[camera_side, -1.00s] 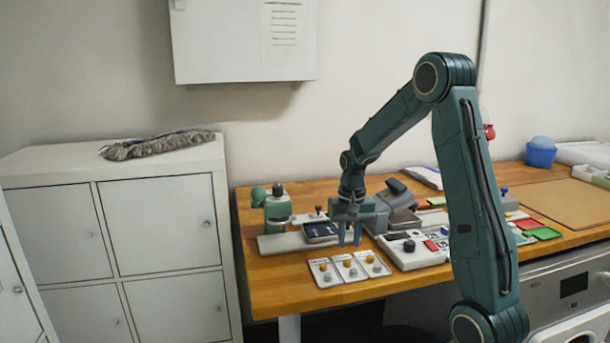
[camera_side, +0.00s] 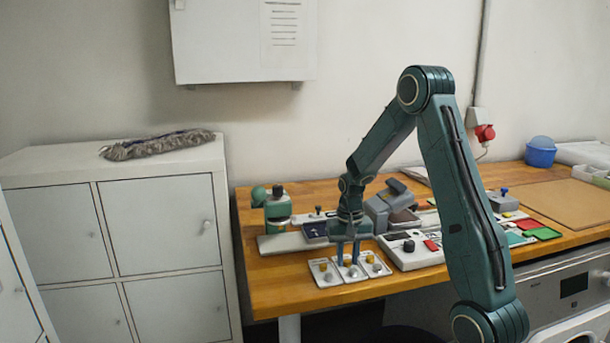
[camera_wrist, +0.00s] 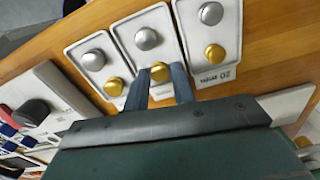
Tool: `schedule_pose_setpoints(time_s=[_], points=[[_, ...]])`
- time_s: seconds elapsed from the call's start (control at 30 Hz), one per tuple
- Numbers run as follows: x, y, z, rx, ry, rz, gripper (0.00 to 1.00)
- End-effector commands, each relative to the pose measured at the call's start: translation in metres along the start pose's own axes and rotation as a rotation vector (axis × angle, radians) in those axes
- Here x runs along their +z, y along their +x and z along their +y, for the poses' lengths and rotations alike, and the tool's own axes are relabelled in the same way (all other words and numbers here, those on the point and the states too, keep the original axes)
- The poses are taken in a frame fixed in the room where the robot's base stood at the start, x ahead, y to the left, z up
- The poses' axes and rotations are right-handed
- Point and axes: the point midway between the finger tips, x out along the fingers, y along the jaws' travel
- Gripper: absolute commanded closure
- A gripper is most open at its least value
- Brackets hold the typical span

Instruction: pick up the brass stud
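Three white cards lie in a row at the table's front edge, each with a silver stud and a brass stud. My gripper (camera_side: 348,260) is low over the middle card (camera_wrist: 126,34), pointing down. In the wrist view its fingers (camera_wrist: 160,74) stand apart, with the middle brass stud (camera_wrist: 160,71) between their tips. The other brass studs are on the left card (camera_wrist: 113,87) and right card (camera_wrist: 215,53) in the wrist view. The middle card's silver stud (camera_wrist: 147,38) is clear of the fingers.
Behind the cards are a grey device (camera_side: 380,205), a dark-topped tray (camera_side: 315,231) and a green bottle (camera_side: 278,206). A white panel with a black knob (camera_side: 409,246) stands to the right. Bare wood (camera_side: 270,285) lies left of the cards.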

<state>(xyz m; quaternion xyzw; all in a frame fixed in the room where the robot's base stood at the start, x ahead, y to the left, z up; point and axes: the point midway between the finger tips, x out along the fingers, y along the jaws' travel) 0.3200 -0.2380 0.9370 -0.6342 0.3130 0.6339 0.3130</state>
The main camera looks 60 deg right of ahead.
Motion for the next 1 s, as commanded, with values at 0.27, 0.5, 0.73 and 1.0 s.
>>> schedule_pose_setpoints(time_s=[0.27, 0.5, 0.73, 1.0], points=[[0.0001, -0.0003, 0.0001, 0.0, 0.0, 0.0, 0.75], [0.0001, -0.0005, 0.0, 0.0, 0.0, 0.0, 0.94], [0.0001, -0.0005, 0.0001, 0.0, 0.0, 0.0, 1.0], [-0.0001, -0.0028, 0.0, 0.0, 0.0, 0.0, 1.0]])
